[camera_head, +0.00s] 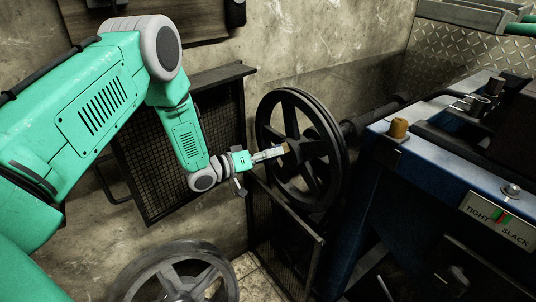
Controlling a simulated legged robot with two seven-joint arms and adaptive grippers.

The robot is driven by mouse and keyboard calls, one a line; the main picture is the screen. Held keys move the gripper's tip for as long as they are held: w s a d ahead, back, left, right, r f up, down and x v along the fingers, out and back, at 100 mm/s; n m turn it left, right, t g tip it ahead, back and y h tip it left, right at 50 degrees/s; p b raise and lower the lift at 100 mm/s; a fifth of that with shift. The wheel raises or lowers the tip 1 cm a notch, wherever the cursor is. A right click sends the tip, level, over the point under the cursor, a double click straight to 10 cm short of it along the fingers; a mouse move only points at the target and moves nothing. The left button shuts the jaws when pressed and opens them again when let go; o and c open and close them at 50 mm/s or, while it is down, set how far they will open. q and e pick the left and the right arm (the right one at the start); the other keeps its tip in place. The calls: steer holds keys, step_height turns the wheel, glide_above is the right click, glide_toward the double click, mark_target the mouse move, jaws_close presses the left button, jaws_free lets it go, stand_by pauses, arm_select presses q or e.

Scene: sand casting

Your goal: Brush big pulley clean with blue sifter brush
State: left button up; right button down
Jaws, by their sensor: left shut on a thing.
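The big pulley, a dark spoked wheel (333,130), stands upright on a shaft at the left side of the blue machine. My left gripper (249,158) is in front of its left side, shut on a small pale tool with a tan tip, which appears to be the brush (268,154). Its blue colour is hard to make out. The tip points right and overlaps the wheel near its hub; whether it touches cannot be told. My right gripper is not in view.
The blue machine (362,190) with a "TIGHT SLACK" plate (497,218) fills the right side. Another spoked wheel (137,288) is at the bottom. A mesh panel (150,170) leans against the wall behind my left arm. A mesh guard (285,235) stands below the pulley.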

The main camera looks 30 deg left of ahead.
arm_select(q)
steer(key=shift+s+d+r+p, duration=0.1)
steer(key=shift+s+d+p, duration=0.25)
steer(key=shift+d, duration=0.6)
steer(key=shift+s+d+f+p, duration=0.15)
steer(key=shift+s+d, duration=0.25)
steer(key=shift+d, duration=0.5)
steer(key=shift+s+d+r+p, duration=0.15)
steer(key=shift+s+d+p, duration=0.2)
steer(key=shift+d, duration=0.6)
steer(key=shift+w+a+b, duration=0.2)
steer(key=shift+w+a, duration=0.25)
steer(key=shift+a, duration=0.65)
steer(key=shift+w+a+b, duration=0.25)
steer(key=shift+w+a, duration=0.2)
steer(key=shift+a, duration=0.65)
steer(key=shift+w+a+b, duration=0.2)
steer(key=shift+w+a, duration=0.25)
steer(key=shift+a, duration=0.65)
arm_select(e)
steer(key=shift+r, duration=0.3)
